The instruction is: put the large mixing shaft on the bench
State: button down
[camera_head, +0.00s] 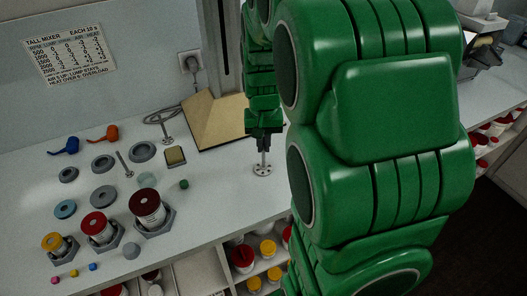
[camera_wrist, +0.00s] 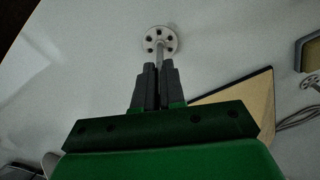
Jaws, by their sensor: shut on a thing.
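My gripper (camera_head: 263,147) is shut on the large mixing shaft (camera_head: 262,169); the green arm comes down from above. The shaft hangs upright, its pale round disc with several holes at the bottom. In the wrist view the disc (camera_wrist: 159,41) shows just beyond the fingertips (camera_wrist: 159,72) of my gripper. The disc is at or very near the white bench top (camera_head: 218,193); I cannot tell whether it touches. The upper shaft is hidden between the fingers.
A tan board (camera_head: 213,118) lies behind my gripper. Another shaft with a disc (camera_head: 167,140) and a tan-topped pad (camera_head: 175,156) lie to the left. Bench around the disc is clear.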

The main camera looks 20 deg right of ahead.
notch_tip(320, 180, up, 10)
jog(key=shift+d+f, duration=0.1)
jog(key=shift+f, duration=0.05)
jog(key=w+d+f+m, duration=0.1)
jog(key=w+d, duration=0.2)
jog(key=d, duration=0.5)
jog(key=w+d, duration=0.4)
jog(key=d, duration=0.3)
jog(key=d+f+m, duration=0.1)
jog(key=d+f, duration=0.1)
jog(key=d, duration=0.8)
jog(key=d+f+m, duration=0.1)
jog(key=d+f, duration=0.1)
jog(key=d, duration=0.9)
jog(key=shift+s+f, duration=0.25)
jog(key=shift+s, duration=0.1)
jog(key=shift+a, duration=0.1)
